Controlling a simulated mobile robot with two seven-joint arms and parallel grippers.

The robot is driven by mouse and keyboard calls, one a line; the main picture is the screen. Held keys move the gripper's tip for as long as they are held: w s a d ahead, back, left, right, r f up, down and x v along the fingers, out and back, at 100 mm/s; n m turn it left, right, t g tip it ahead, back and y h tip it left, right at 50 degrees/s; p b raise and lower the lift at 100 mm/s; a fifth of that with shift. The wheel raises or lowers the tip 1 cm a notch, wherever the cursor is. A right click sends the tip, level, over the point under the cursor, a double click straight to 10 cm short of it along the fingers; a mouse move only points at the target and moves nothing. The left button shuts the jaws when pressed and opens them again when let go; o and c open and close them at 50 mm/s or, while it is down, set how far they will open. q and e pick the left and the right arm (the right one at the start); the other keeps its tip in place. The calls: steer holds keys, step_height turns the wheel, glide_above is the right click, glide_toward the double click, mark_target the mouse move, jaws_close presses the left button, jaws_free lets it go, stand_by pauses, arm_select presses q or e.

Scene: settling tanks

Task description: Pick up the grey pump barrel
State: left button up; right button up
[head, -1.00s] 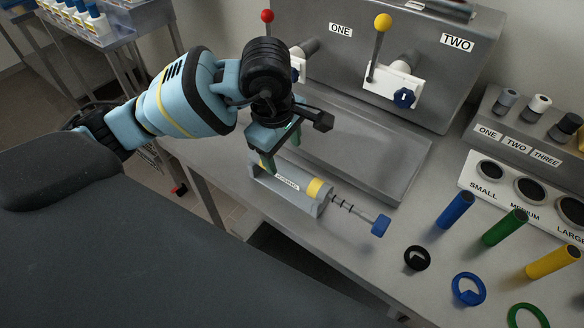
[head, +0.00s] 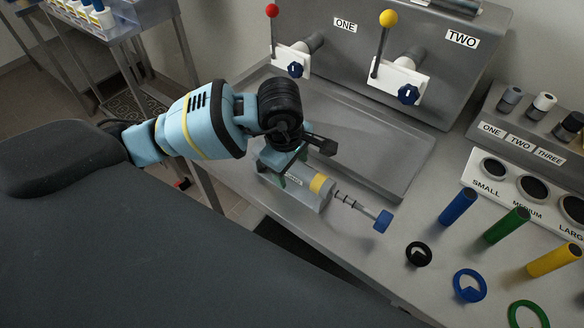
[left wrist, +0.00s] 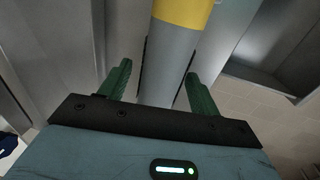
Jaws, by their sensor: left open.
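The grey pump barrel (head: 296,182) has a yellow band and lies in a grey cradle (head: 322,204) on the bench in the head view. A thin rod with a blue knob (head: 383,221) sticks out of its right end. My left gripper (head: 291,176) is over the barrel and partly hides it. In the left wrist view, the green fingers of my open left gripper (left wrist: 160,85) stand apart, one on each side of the grey barrel (left wrist: 170,60). I cannot tell whether they touch it. My right gripper is not in view.
A grey tray (head: 395,178) lies behind the barrel, below a panel with levers labelled ONE and TWO. Rings lie near the bench's front edge.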

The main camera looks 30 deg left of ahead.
arm_select(q)
steer(key=c, duration=1.3)
steer(key=shift+o, duration=0.2)
steer(key=shift+r, duration=0.15)
steer(key=shift+w+r, duration=0.1)
steer(key=shift+r, duration=0.5)
step_height(320, 180, up, 2)
steer(key=shift+r, duration=0.2)
steer(key=s+a+r+p, duration=0.1)
steer(key=s+p, duration=0.1)
steer(key=s, duration=1.4)
steer(key=shift+a+r, duration=0.15)
steer(key=shift+a, duration=0.05)
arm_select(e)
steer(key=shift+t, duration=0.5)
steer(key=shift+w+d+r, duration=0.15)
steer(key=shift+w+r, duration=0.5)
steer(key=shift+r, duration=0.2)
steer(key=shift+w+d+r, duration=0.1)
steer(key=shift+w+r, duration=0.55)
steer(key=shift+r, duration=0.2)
